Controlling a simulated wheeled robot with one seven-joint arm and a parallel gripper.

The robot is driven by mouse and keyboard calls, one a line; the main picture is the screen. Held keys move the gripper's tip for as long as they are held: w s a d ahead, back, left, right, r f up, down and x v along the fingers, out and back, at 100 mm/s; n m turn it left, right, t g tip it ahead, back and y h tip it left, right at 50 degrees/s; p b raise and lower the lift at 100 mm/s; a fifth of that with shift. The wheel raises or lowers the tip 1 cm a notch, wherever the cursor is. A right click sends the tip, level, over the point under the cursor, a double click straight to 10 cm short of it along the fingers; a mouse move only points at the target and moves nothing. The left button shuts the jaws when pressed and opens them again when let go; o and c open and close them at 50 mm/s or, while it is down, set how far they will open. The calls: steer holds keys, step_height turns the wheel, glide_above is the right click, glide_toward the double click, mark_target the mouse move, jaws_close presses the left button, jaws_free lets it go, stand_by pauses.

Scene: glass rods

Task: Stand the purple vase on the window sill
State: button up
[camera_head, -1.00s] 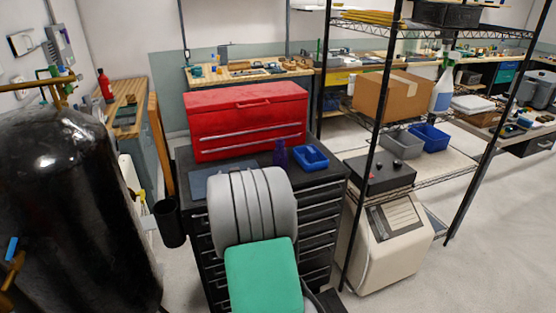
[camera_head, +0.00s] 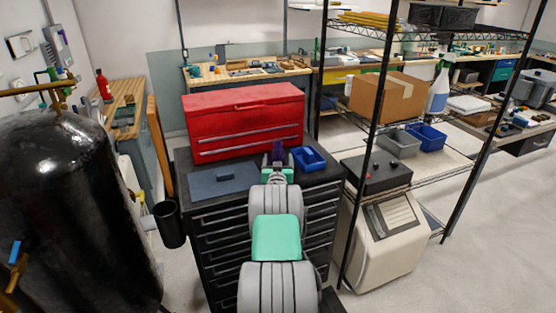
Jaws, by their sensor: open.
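The purple vase (camera_head: 278,151) stands on the black tool cabinet, in front of the red toolbox and left of a blue bin. My gripper (camera_head: 278,163) is at the end of my outstretched grey and green arm, right at the vase on its near side. The jaws are open; the vase's upper part shows above them and its lower part is hidden behind the gripper. I cannot tell whether the fingers touch it. I see no window sill in this view.
The red toolbox (camera_head: 244,120) stands close behind the vase. The blue bin (camera_head: 308,159) is just to its right. A wire shelf post (camera_head: 376,120) rises at the right.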

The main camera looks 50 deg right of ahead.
steer(key=shift+r, duration=0.1)
jaws_close()
stand_by(0.7)
